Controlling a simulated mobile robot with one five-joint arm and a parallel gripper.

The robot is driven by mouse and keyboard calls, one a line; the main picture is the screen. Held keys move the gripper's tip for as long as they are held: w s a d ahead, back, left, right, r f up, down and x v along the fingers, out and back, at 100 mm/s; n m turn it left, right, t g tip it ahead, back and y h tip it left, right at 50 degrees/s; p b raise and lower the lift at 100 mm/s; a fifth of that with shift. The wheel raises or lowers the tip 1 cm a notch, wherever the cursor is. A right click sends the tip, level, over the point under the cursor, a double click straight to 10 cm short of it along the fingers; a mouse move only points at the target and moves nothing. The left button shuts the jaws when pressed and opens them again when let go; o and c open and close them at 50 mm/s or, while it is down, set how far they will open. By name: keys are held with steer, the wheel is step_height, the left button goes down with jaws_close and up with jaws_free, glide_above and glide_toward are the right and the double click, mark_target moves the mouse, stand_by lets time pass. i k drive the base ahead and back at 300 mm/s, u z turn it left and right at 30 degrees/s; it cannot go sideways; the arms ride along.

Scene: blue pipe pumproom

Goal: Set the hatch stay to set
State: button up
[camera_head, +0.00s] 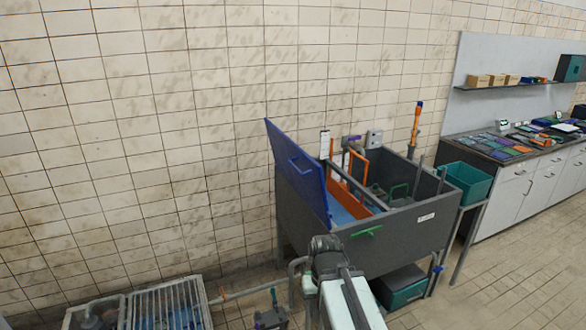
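A blue hatch lid (296,170) with a blue handle stands raised and tilted at the left end of a dark grey tank (400,235). A long grey bar (358,188) slants across the tank opening, close to the lid; it may be the hatch stay, but I cannot tell how its ends are seated. An orange frame (359,160) stands behind the bar. My arm rises from the bottom middle, and its dark end, likely my gripper (325,244), is in front of the tank, below the lid. Its fingers cannot be made out.
A green handle (367,232) is on the tank's front. A teal bin (464,182) stands at its right, and a dark teal box (401,287) lies beneath. Pipes and a white grate (168,305) are at lower left. A cluttered counter (515,147) is right; floor is clear at lower right.

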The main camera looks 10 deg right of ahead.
mark_target(370, 231)
steer(key=z, duration=0.1)
steer(key=i, duration=1)
steer(key=z, duration=0.45)
steer(key=k, duration=1)
steer(key=u, duration=0.7)
steer(key=i, duration=1)
steer(key=z, duration=0.1)
